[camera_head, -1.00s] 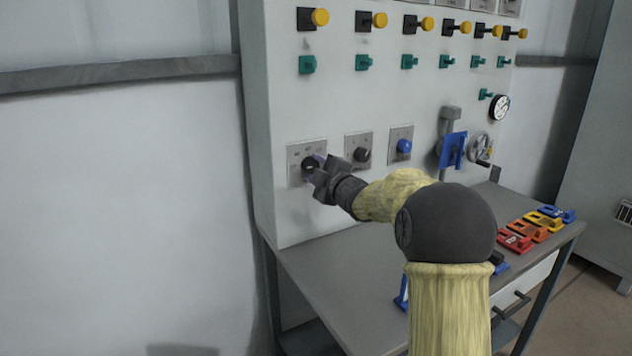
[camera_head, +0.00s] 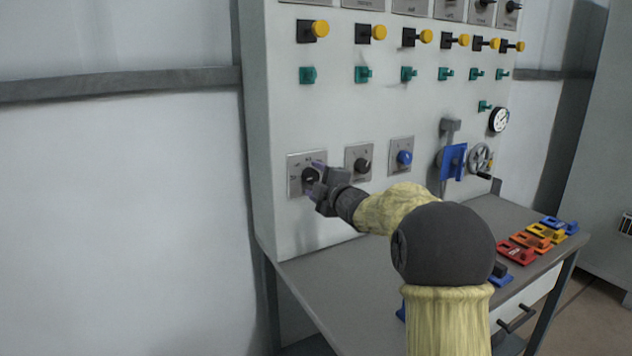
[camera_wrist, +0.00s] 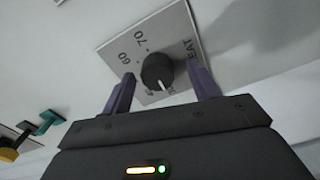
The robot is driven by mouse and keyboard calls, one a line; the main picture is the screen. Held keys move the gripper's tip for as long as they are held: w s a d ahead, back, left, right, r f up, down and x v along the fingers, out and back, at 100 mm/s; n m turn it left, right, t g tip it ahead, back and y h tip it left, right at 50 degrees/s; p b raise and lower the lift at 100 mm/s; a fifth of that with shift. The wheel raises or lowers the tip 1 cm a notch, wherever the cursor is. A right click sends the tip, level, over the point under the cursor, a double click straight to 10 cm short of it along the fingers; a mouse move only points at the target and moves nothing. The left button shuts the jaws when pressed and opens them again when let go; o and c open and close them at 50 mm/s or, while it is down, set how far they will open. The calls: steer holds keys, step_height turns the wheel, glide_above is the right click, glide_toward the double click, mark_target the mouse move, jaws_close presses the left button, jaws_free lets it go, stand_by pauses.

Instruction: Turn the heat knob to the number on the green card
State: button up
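The heat knob (camera_head: 309,175) is a black round knob on a grey plate at the lower left of the panel. In the wrist view the knob (camera_wrist: 157,70) has a white pointer mark, which faces the lower edge of the plate. The plate (camera_wrist: 179,28) shows "60", "70" and part of "HEAT"; other markings are hidden or unreadable. My gripper (camera_head: 320,184) is at the knob. In the wrist view my gripper (camera_wrist: 160,75) is open, with one purple finger on each side of the knob and gaps between. I see no green card.
A second black knob (camera_head: 362,164) and a blue knob (camera_head: 404,157) sit to the right. Yellow buttons (camera_head: 320,28) and teal switches (camera_head: 308,75) line the panel above. A grey bench (camera_head: 330,285) stands below, with coloured pieces (camera_head: 538,241) at its right.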

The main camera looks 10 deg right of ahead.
steer(key=shift+r, duration=0.1)
steer(key=v, duration=1.7)
steer(key=shift+s, duration=0.2)
